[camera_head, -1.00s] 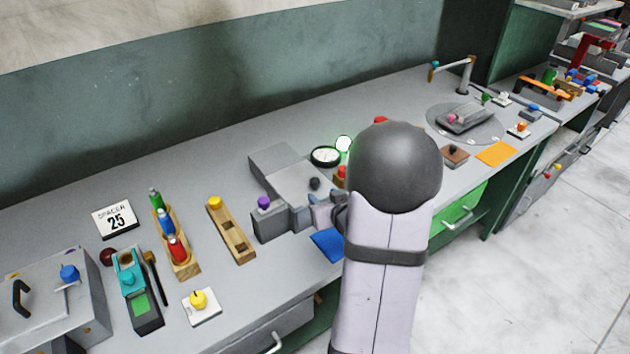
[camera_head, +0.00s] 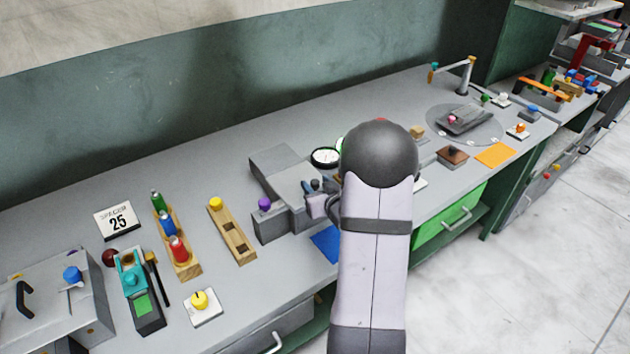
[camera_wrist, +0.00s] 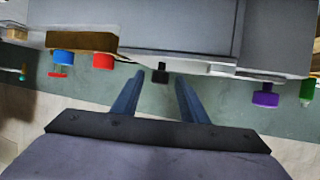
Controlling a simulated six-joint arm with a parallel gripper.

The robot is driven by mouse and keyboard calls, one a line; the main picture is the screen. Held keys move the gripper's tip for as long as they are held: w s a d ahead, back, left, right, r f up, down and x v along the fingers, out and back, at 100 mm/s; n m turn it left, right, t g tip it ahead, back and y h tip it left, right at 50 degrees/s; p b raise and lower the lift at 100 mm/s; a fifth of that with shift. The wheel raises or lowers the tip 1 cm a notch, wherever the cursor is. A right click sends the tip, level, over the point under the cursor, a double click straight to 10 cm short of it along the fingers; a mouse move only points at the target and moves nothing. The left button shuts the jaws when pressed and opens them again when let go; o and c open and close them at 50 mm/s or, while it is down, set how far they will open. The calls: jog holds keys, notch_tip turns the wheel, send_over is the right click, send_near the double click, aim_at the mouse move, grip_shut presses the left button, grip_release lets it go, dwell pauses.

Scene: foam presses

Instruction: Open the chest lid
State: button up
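A grey block-shaped unit (camera_head: 275,163) stands mid-bench, with a small black knob (camera_wrist: 160,73) and a purple knob (camera_head: 264,203); I take it for the chest, though another grey box with a handle stands at the far left. My gripper (camera_head: 318,194) is over the unit's right side, partly hidden by my arm in the head view. In the wrist view my gripper (camera_wrist: 158,77) has its two fingers apart, with the black knob at the gap between their tips. I cannot tell whether the fingers touch it. The lid looks closed.
The grey box with a black handle (camera_head: 27,299) and blue knob is at lower left. A wooden rack (camera_head: 178,250), a holed wooden block (camera_head: 232,238) and a round dial (camera_head: 325,157) are near the unit. A blue mat (camera_head: 327,243) lies in front. Bare bench lies behind the rack.

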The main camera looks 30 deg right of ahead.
aim_at(290, 166)
jog(key=shift+x, duration=0.95)
grip_shut()
jog(key=w+b, duration=0.3)
jog(key=w, duration=1.1)
grip_release()
jog(key=shift+b+v, duration=1.1)
jog(key=shift+v, duration=2.55)
